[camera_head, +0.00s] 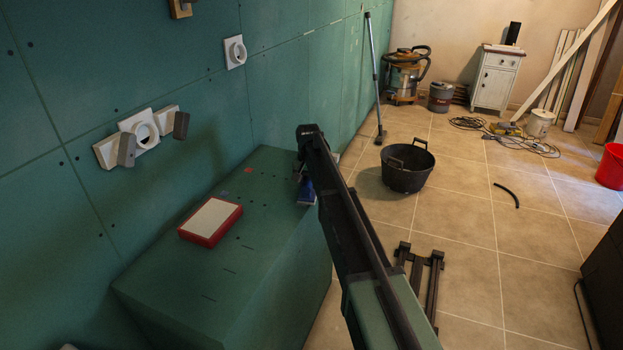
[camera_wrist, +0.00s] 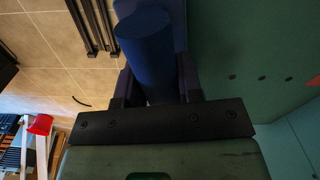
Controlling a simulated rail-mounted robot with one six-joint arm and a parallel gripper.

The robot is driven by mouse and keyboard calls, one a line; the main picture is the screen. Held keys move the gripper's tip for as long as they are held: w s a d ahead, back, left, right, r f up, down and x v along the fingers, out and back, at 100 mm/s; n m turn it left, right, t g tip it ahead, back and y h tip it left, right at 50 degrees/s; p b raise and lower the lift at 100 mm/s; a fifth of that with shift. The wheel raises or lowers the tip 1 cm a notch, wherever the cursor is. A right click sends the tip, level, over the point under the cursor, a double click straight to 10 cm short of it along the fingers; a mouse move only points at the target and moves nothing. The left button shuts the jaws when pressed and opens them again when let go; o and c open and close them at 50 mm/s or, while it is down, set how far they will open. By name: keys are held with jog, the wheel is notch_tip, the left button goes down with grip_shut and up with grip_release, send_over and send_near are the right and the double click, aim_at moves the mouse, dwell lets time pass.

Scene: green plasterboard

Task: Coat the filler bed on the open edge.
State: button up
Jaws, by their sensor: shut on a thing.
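My gripper (camera_head: 302,172) is above the far right part of the green boxed-in ledge (camera_head: 262,290), mostly hidden behind my arm. In the wrist view my gripper (camera_wrist: 158,84) is shut on a blue tool (camera_wrist: 146,38) with a thick round handle, one dark finger on each side. A wider blue part shows behind the handle. The blue tool also shows in the head view (camera_head: 307,192), close to the ledge's right edge; I cannot tell whether it touches. A red-rimmed tray with a pale top (camera_head: 211,218) lies on the ledge. I cannot make out the filler bed.
A black bucket (camera_head: 406,170) and a dark rail frame (camera_head: 418,272) are on the tiled floor at right. A long-handled tool (camera_head: 374,80) leans on the wall.

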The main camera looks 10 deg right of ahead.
aim_at(303, 183)
jog(key=shift+s+a, duration=0.65)
jog(key=shift+s, duration=0.15)
jog(key=shift+s+a, duration=0.6)
jog(key=shift+s, duration=0.2)
jog(key=shift+s+a, duration=0.95)
jog(key=shift+s, duration=0.45)
jog(key=shift+s+a, duration=0.95)
jog(key=shift+s, duration=0.5)
jog(key=shift+s+a, duration=0.95)
jog(key=shift+s, duration=0.45)
notch_tip(303, 183, up, 6)
jog(key=p, duration=0.6)
notch_tip(303, 183, up, 3)
jog(key=p, duration=0.3)
